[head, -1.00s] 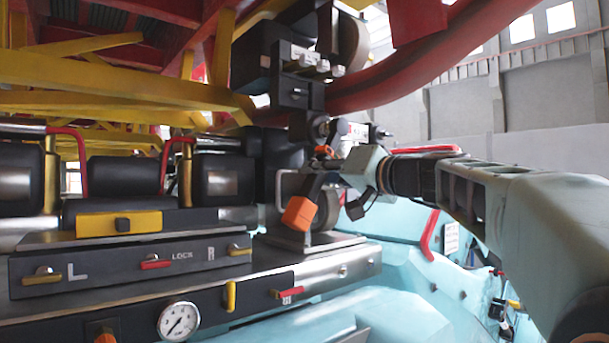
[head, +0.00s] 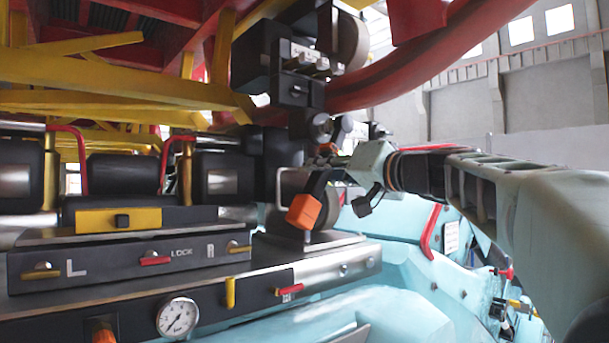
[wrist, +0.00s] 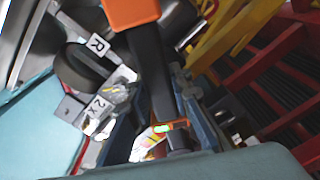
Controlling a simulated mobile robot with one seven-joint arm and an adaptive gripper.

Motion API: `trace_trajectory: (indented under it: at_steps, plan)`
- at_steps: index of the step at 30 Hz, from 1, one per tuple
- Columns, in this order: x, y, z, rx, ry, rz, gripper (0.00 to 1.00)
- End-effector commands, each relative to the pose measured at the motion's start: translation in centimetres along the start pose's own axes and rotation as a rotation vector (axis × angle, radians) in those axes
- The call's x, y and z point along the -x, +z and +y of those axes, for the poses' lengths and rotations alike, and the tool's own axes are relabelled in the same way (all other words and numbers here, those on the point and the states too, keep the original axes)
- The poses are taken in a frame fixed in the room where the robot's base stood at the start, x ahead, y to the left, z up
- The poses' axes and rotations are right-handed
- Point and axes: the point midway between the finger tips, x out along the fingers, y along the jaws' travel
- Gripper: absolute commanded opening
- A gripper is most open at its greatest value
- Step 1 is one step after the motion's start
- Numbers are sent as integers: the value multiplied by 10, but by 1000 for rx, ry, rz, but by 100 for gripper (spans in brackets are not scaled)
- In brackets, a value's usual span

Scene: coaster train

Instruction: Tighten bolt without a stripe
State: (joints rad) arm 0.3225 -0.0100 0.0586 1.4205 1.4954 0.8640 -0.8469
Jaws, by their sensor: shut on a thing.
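My gripper (head: 332,168) is shut on a dark tool with an orange end block (head: 304,211), beside the wheel assembly in the head view. In the wrist view my gripper's grey-blue fingers (wrist: 163,118) lie on both sides of the tool's black bar (wrist: 150,70). The orange end block (wrist: 131,12) is at the top, and a small lit green display (wrist: 160,128) shows near the fingers.
A metal bench with a lever panel (head: 130,262) and a gauge (head: 178,317) lies at left.

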Motion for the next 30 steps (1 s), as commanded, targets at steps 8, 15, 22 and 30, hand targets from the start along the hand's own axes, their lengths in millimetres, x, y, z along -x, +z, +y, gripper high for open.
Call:
trace_trajectory:
  at_steps: [8,15,22,30]
  plan:
    - [13,-3,-3,6,-3,7,0]
    - [23,-4,-3,6,-2,7,0]
    - [31,-5,-3,6,-2,7,0]
    - [31,-5,-3,5,-2,7,0]
